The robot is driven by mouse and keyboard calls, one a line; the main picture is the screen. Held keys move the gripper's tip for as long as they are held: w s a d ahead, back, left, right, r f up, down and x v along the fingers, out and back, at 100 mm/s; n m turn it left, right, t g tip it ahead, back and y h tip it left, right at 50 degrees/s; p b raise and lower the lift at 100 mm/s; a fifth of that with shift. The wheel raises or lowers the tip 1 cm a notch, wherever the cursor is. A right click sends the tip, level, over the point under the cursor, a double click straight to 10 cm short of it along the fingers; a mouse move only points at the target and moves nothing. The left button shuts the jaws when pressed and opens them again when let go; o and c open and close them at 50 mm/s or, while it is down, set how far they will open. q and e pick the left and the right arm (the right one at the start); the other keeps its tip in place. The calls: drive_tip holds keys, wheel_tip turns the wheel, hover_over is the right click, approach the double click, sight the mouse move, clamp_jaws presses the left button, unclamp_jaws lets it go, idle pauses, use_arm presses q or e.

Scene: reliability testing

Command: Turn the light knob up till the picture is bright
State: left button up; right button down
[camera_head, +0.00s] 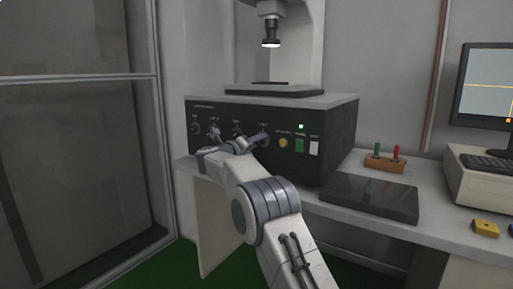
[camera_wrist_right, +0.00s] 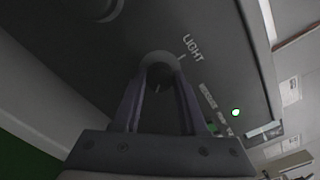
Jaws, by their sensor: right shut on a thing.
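The light knob (camera_wrist_right: 160,61) is a dark round knob beside the white LIGHT label in the right wrist view. It is on the front of a black control box (camera_head: 318,170). My right gripper (camera_wrist_right: 157,84) is shut on the knob, one finger on each side; the fingers partly hide it. In the head view my right gripper (camera_head: 257,142) reaches the rightmost knob of the row. A monitor (camera_head: 486,80) at the right edge shows a pale grey-blue picture with thin yellow lines. My left gripper is not in view.
A green lamp (camera_head: 301,127) and switches sit right of the knob. A microscope-like instrument (camera_head: 271,32) stands above the box. A dark flat plate (camera_head: 370,198), a wooden block with red and green pegs (camera_head: 384,164) and a keyboard (camera_head: 487,163) are at the right.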

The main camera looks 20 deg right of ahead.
drive_tip(key=shift+f+m, duration=0.2)
drive_tip(key=shift+m, duration=0.3)
drive_tip(key=shift+c, duration=2.2)
unclamp_jaws()
drive_tip(key=shift+r, duration=0.15)
drive_tip(key=v, duration=1)
drive_tip(key=shift+s+a, duration=0.2)
drive_tip(key=shift+s, duration=0.05)
